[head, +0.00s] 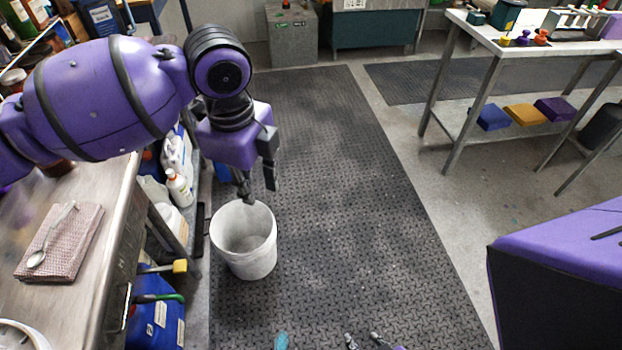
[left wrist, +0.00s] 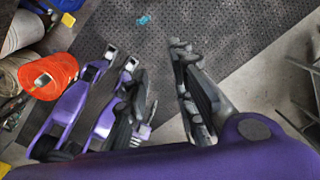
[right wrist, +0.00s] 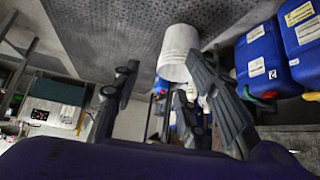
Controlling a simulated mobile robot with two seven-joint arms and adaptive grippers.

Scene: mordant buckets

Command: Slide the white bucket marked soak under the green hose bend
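The white bucket (head: 244,258) stands upright on the dark floor mat, right of the bench; no marking on it can be read. My left gripper (head: 258,190) is open, its fingertips by the bucket's far rim; contact is unclear. The left wrist view shows its fingers (left wrist: 162,85) spread with nothing between. My right gripper's tips (head: 365,342) show at the bottom edge; in the right wrist view its fingers (right wrist: 165,85) are spread, with the bucket (right wrist: 178,50) beyond them. A green curved piece (head: 160,298), apparently the hose bend, is left of the bucket by a blue canister.
Blue canisters (head: 155,322) and a yellow-ended piece (head: 178,267) are beside the steel bench (head: 112,215) on the left. White bottles (head: 179,190) stand on the shelf behind. The ribbed mat (head: 340,210) right of the bucket is clear.

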